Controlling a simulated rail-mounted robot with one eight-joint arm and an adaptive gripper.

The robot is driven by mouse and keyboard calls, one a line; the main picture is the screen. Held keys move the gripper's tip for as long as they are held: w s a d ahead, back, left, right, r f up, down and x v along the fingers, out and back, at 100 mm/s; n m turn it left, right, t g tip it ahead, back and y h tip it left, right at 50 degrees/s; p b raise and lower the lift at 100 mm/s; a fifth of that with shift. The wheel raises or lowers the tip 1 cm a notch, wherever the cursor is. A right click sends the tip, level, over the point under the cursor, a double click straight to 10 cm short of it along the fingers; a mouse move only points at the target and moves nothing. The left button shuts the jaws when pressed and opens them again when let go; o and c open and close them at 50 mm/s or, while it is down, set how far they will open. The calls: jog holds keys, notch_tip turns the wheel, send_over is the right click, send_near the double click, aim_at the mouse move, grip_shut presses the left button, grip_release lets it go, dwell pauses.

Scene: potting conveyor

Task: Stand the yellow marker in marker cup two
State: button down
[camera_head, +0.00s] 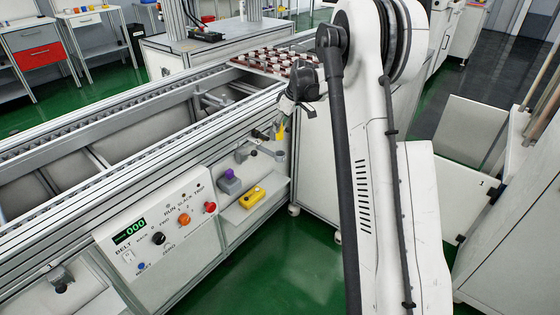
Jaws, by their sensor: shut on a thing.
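My gripper (285,107) hangs in front of the conveyor's side, near the middle of the camera_head view, partly hidden by my own arm. It is shut on a small yellow piece (281,131), which looks like the yellow marker and points down below the fingers. The marker is small in view, and its exact tilt is hard to tell. Grey fittings (243,153) stick out of the conveyor side just below it. I cannot tell which thing here is marker cup two.
A small shelf (270,202) on the conveyor side carries a yellow block (252,197). A grey block with a purple top (229,180) is to its left. The control panel (150,240), with knobs and a display, is farther left. Green floor below is clear.

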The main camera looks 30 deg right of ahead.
notch_tip(320, 180, down, 10)
jog(key=b, duration=0.2)
jog(key=shift+d+r+b, duration=0.1)
jog(key=shift+b, duration=0.3)
jog(key=shift+f, duration=0.2)
jog(key=c, duration=1.4)
grip_release()
jog(key=shift+c, duration=0.2)
